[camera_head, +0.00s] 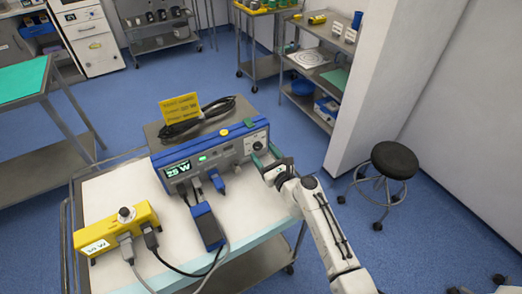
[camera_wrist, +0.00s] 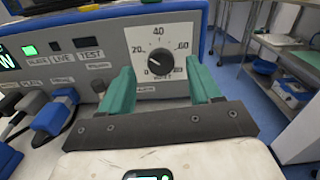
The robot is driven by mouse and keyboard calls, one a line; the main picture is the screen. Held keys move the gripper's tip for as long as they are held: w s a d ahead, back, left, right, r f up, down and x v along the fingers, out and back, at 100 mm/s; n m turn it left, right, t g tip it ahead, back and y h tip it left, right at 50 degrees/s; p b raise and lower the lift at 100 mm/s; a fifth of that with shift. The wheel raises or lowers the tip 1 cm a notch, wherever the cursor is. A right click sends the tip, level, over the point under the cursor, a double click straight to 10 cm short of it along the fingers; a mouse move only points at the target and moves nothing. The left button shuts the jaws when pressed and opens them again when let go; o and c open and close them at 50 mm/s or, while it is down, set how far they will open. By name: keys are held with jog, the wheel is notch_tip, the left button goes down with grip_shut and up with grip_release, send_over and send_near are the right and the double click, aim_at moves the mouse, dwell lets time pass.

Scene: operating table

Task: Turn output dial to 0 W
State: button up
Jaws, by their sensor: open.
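The output dial is a black knob (camera_wrist: 160,63) on a white scale plate marked 20, 40, 60 and 80, on the front of a blue-and-grey unit (camera_head: 215,151). The unit's green display (camera_head: 178,169) reads about 25 W in the head view. My gripper (camera_wrist: 160,74) is open. Its two green fingers stand to the left and right of the knob in the wrist view, with a gap visible on each side. In the head view my gripper (camera_head: 267,156) is at the right end of the unit's front. Exactly where the knob's pointer sits is unclear.
Plugs and cables (camera_wrist: 50,116) sit left of the dial. A stool (camera_head: 394,160) is at the right.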

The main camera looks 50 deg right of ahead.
aim_at(257, 145)
jog(key=shift+x, duration=1.25)
jog(key=c, duration=1)
